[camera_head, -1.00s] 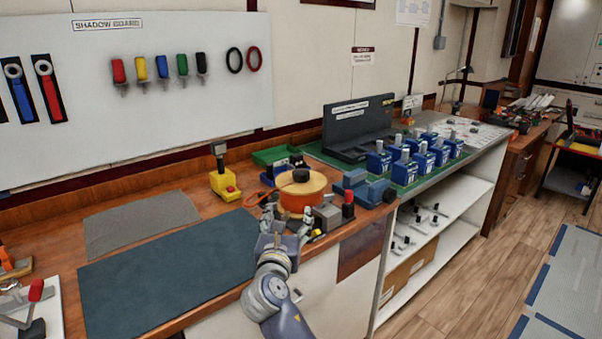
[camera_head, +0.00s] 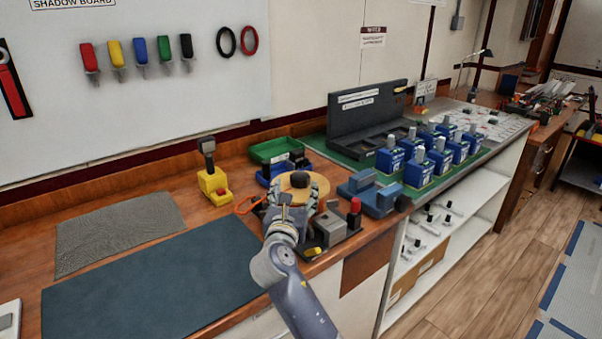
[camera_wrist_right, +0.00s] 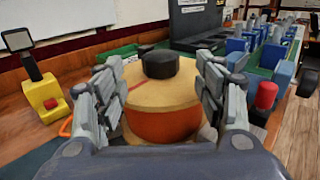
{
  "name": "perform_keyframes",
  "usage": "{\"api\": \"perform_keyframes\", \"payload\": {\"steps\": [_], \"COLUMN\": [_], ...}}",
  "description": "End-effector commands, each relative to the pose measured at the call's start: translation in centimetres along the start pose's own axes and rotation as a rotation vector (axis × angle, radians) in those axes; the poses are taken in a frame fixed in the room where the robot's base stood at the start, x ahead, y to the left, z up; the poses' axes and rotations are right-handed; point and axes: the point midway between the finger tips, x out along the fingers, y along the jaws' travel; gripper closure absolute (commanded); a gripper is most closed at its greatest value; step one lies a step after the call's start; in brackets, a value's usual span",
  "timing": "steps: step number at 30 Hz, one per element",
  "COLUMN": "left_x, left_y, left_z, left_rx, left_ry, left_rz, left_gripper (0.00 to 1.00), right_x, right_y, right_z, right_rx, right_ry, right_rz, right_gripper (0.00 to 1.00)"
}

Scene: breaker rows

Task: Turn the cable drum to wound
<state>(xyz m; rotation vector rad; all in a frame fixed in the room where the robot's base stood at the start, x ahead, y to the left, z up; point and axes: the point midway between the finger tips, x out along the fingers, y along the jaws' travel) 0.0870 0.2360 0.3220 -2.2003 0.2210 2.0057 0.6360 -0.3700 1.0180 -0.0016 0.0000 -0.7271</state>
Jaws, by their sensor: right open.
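The cable drum (camera_head: 313,182) is a round orange drum with a tan top and a black knob (camera_head: 299,180) at its centre. It stands on the wooden bench and also fills the middle of the right wrist view (camera_wrist_right: 165,103). A red line shows on its top, left of the knob. My right gripper (camera_head: 286,208) is in front of the drum. In the right wrist view its open fingers (camera_wrist_right: 160,95) stand left and right of the drum with the knob between them, farther ahead. Whether the fingers touch the drum cannot be told. My left gripper is not in view.
A yellow box with a red button (camera_head: 214,187) stands left of the drum. A grey block (camera_head: 328,226) and a red-topped post (camera_head: 354,212) are close on the right, with blue blocks (camera_head: 375,195) beyond. Green and blue bins (camera_head: 275,150) stand behind. The dark mat (camera_head: 150,285) is clear.

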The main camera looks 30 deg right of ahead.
Motion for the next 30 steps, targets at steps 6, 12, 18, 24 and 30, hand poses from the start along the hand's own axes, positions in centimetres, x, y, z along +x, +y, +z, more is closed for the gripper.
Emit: {"api": "perform_keyframes", "payload": {"steps": [6, 12, 18, 24, 30], "left_x": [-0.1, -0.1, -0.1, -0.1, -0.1], "left_y": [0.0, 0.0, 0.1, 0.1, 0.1], "left_z": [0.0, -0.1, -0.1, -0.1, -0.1], "left_rx": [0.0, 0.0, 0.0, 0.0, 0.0], "left_ry": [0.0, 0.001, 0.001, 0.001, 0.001], "left_rz": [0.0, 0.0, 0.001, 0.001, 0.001], "left_gripper": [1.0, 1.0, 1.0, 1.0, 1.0], "right_x": [4.5, 7.4, 8.7, 8.8, 8.8], "right_y": [-0.1, 0.0, -0.1, -0.1, -0.1], "right_z": [0.1, 0.1, 0.1, 0.0, 0.0], "right_rx": [0.001, 0.0, 0.002, 0.002, 0.001], "right_ry": [-0.001, 0.0, 0.0, 0.0, 0.0], "right_rz": [-0.002, -0.002, -0.001, -0.001, -0.001], "right_gripper": [0.36, 0.36, 0.36, 0.36, 0.63]}}
